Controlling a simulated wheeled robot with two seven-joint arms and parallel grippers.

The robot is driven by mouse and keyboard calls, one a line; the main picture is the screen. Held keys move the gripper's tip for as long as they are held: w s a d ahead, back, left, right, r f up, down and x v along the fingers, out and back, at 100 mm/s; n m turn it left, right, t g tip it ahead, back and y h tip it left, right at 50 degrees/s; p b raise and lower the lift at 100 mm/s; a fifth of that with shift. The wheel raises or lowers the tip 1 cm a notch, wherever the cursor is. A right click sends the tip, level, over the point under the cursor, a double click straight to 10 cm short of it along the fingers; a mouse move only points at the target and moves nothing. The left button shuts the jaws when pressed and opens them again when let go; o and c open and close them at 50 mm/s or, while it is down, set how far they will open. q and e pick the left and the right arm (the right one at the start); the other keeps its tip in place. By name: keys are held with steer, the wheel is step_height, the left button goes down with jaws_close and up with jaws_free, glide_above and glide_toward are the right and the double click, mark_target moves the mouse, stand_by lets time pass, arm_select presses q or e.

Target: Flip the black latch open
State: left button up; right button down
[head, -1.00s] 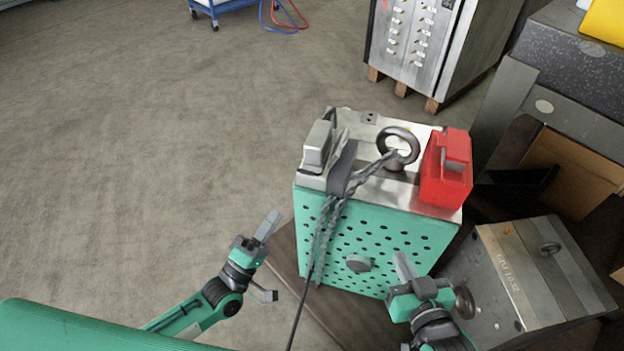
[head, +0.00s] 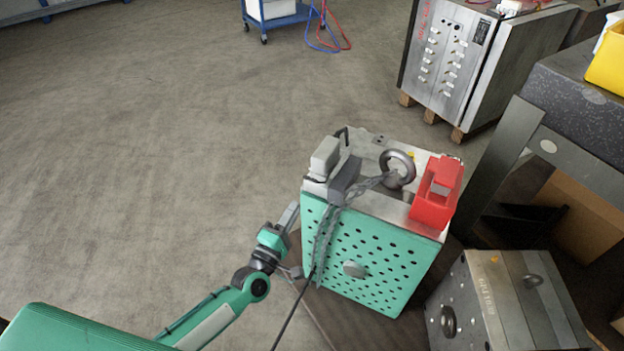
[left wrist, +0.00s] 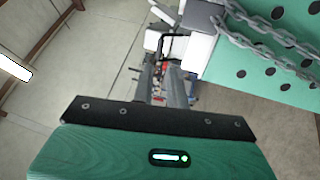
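The green-faced mould base (head: 375,255) stands upright at the centre of the head view. On its top left, a dark grey-black latch piece (head: 344,181) sits beside a light grey block (head: 324,157). A chain (head: 323,240) hangs from the eyebolt (head: 398,170) across the top and down the front, close to the latch. My left gripper (head: 293,243) is open and empty, low beside the mould's left edge, below the latch. In the left wrist view the fingers (left wrist: 161,86) are apart, with the green face and chain (left wrist: 262,38) at the right. My right gripper is out of view.
A red block (head: 437,195) sits on the mould's top right. A smaller steel mould (head: 508,305) stands at the lower right. A steel cabinet (head: 480,65) and a dark table stand behind on the right. The floor (head: 150,150) to the left is clear.

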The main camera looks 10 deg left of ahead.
mark_target(312, 180)
arm_select(q)
steer(key=x, duration=1)
steer(key=shift+w+d+r, duration=0.1)
steer(key=shift+w+d, duration=0.05)
steer(key=shift+w, duration=0.25)
steer(key=shift+c, duration=0.2)
jaws_close()
